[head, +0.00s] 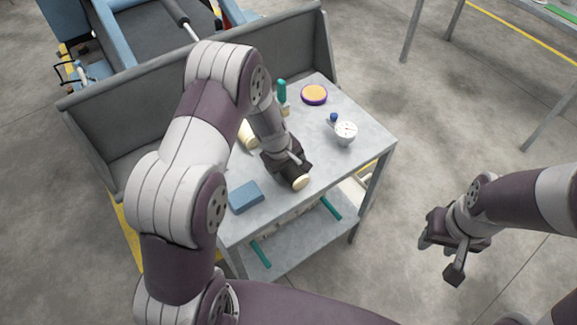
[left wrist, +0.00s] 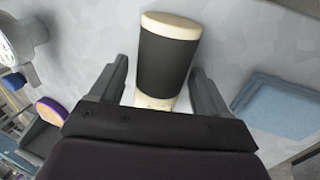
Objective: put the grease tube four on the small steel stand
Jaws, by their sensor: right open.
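A tube with cream ends and a wide dark band (left wrist: 168,58) lies between the fingers of my left gripper (left wrist: 160,85) in the left wrist view. A narrow gap shows on its left side; whether the fingers grip it is unclear. In the head view my left gripper (head: 293,172) is low over the grey steel stand (head: 372,150), with a cream tube end (head: 300,183) showing at it. No number is readable. Another cream item (head: 247,135) is partly hidden behind my left arm. My right gripper (head: 447,252) is open and empty, right of the stand.
On the top are a blue block (head: 246,197), a white dial gauge (head: 345,133), an orange-and-purple disc (head: 314,94) and a teal-topped bottle (head: 282,92). Teal items (head: 330,207) are on the lower shelf. A grey panel (head: 285,45) stands behind.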

